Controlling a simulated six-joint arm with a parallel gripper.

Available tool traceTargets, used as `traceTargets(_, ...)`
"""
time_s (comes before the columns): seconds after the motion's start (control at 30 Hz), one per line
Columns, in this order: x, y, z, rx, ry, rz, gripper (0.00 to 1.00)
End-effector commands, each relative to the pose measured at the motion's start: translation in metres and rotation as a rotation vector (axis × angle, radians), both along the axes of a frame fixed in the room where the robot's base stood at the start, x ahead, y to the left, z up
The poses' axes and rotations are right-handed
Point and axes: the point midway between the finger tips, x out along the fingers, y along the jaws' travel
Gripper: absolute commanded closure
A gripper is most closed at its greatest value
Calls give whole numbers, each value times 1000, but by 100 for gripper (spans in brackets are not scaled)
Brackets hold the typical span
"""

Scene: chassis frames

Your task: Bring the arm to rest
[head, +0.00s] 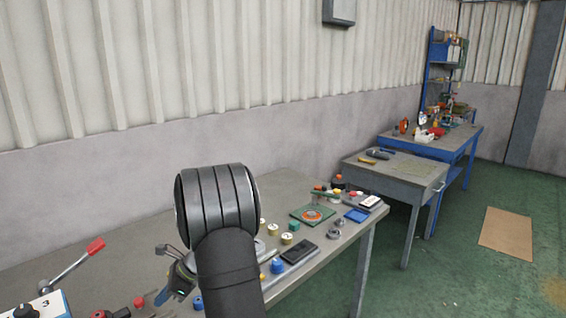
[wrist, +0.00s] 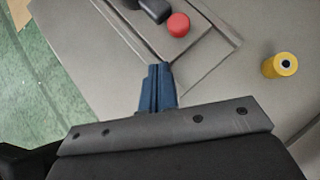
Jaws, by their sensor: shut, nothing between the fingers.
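My gripper (wrist: 157,72) shows in the wrist view with its two blue fingers together and nothing between them. It is over the grey workbench top, near a thin line or edge on it; its height above the bench is hard to tell. In the head view my gripper (head: 162,298) shows low, left of my black arm, which hides part of the bench. The workbench (head: 130,262) runs along the wall.
A red round piece (wrist: 178,24) and a yellow cylinder (wrist: 280,65) lie beyond my fingers. A red-handled lever (head: 95,247) and a white box marked 3 (head: 45,306) stand left. A dark flat device (head: 299,251) and a green plate (head: 300,214) lie right.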

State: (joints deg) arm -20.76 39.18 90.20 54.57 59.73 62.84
Motion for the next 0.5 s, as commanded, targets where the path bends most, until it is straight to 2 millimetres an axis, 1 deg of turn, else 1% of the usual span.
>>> traceTargets(0.03,3,-7,9,1,-3,-1,100)
traceTargets(0.27,11,-39,41,1,-2,-2,100)
traceTargets(0.3,5,-30,44,-26,-34,33,100)
traceTargets(0.5,-5,-14,61,-126,-171,148,100)
